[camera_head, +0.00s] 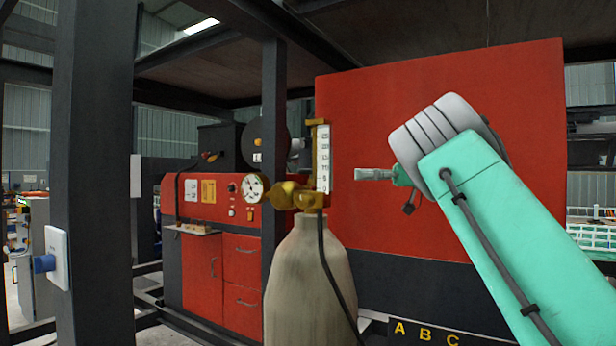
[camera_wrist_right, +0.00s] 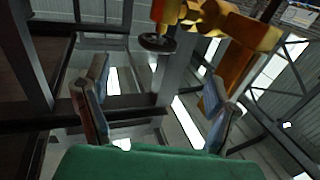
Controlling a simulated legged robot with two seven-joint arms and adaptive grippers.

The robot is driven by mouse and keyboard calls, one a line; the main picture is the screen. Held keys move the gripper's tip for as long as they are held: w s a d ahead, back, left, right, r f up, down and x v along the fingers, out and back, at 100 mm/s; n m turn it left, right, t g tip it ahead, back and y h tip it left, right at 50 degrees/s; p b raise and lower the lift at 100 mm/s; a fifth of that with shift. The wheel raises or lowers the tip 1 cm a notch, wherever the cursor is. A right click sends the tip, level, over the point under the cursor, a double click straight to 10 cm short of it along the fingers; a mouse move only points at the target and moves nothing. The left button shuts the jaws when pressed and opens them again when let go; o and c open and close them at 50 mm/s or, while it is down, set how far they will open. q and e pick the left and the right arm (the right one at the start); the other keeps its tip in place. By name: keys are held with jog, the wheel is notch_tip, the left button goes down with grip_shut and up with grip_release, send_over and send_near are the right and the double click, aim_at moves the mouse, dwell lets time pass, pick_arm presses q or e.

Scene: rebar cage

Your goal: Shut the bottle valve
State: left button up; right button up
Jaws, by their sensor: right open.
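The bottle (camera_head: 310,285) is a beige gas cylinder standing upright in the lower middle of the head view. On its top sits a brass valve assembly (camera_head: 290,196) with a round white gauge (camera_head: 254,187) and an upright scale tube (camera_head: 322,157). My right gripper (camera_head: 358,174) is to the right of the valve, apart from it, and points left. In the right wrist view, its two fingers (camera_wrist_right: 155,108) stand wide apart with nothing between them. The brass body (camera_wrist_right: 228,30) and a dark round disc (camera_wrist_right: 157,42) show beyond the fingertips. My left gripper is out of view.
A large red panel (camera_head: 440,120) stands behind my right arm. A dark post (camera_head: 80,180) with a blue-knobbed box (camera_head: 55,260) is on the left. A red cabinet (camera_head: 210,255) is behind. A dark hose (camera_head: 335,280) hangs down the bottle's front.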

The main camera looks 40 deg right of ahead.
jog(key=p+x, duration=0.1)
jog(key=x, duration=1.1)
jog(key=shift+w+a+r+p, duration=0.1)
jog(key=shift+a+p, duration=0.3)
jog(key=shift+a, duration=0.15)
jog(key=shift+d+f, duration=0.3)
jog(key=shift+d, duration=0.7)
jog(key=shift+d+f, duration=0.1)
jog(key=shift+d, duration=0.2)
jog(key=c, duration=1)
jog(key=shift+s+a+r, duration=0.3)
jog(key=shift+a+r, duration=0.05)
jog(key=shift+a, duration=0.1)
jog(key=shift+c, duration=1)
jog(key=shift+o, duration=0.2)
jog(key=shift+w+a, duration=0.25)
jog(key=shift+a, duration=0.1)
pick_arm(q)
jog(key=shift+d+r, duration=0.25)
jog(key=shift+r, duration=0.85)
pick_arm(e)
jog(key=shift+d, duration=0.2)
jog(key=shift+c, duration=0.2)
